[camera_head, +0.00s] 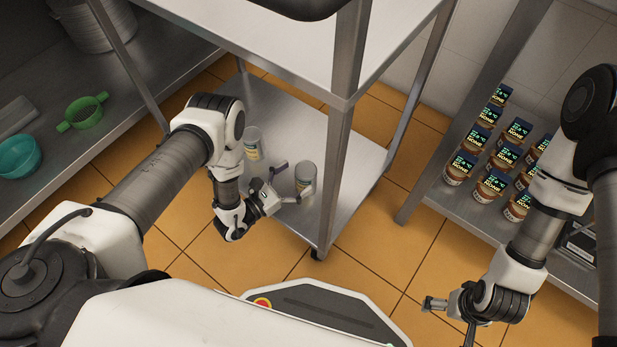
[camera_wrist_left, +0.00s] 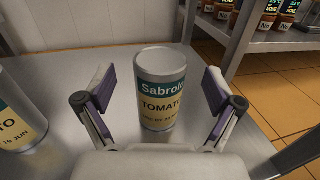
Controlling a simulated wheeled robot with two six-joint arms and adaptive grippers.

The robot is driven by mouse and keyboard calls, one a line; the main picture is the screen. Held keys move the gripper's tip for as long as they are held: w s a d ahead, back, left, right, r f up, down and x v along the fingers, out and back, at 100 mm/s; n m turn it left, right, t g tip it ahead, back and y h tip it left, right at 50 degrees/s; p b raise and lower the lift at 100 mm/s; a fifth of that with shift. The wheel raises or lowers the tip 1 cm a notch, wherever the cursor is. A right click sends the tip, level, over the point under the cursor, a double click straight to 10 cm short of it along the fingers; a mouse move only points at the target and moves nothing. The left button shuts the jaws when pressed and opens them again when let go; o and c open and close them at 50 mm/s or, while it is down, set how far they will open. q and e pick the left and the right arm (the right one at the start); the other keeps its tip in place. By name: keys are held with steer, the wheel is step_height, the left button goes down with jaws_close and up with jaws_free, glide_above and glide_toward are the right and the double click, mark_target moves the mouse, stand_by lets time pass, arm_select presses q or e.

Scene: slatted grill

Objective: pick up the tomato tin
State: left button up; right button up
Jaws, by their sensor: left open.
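A tomato tin (camera_wrist_left: 162,90) with a dark and cream label reading "TOMATO" stands upright on the steel lower shelf (camera_head: 345,200). It also shows in the head view (camera_head: 305,174). My left gripper (camera_head: 292,183) is open, and its purple-padded fingers are on either side of the tin in the left wrist view (camera_wrist_left: 163,95), with gaps between pads and tin. A second tin (camera_head: 253,143) stands on the same shelf, to the left, and is partly cut off in the left wrist view (camera_wrist_left: 20,110). My right gripper (camera_head: 452,312) hangs over the floor at the lower right, away from the tins.
A steel table post (camera_head: 338,180) rises close to the right of the tomato tin, and the upper shelf (camera_head: 290,40) is above. Several jars (camera_head: 490,185) stand on a right-hand shelf. A green strainer (camera_head: 83,112) and teal bowl (camera_head: 18,157) lie on the left counter.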

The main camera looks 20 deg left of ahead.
mark_target(306, 169)
arm_select(q)
steer(key=x, duration=0.1)
steer(key=b+x, duration=0.1)
steer(key=x, duration=0.1)
steer(key=shift+w+d+f, duration=0.15)
steer(key=shift+f, duration=0.1)
steer(key=shift+w+d+r, duration=0.1)
steer(key=shift+w, duration=0.1)
steer(key=shift+c, duration=0.6)
steer(key=c, duration=1.5)
steer(key=shift+c, duration=0.3)
arm_select(e)
steer(key=shift+f, duration=0.8)
arm_select(q)
steer(key=shift+r, duration=0.1)
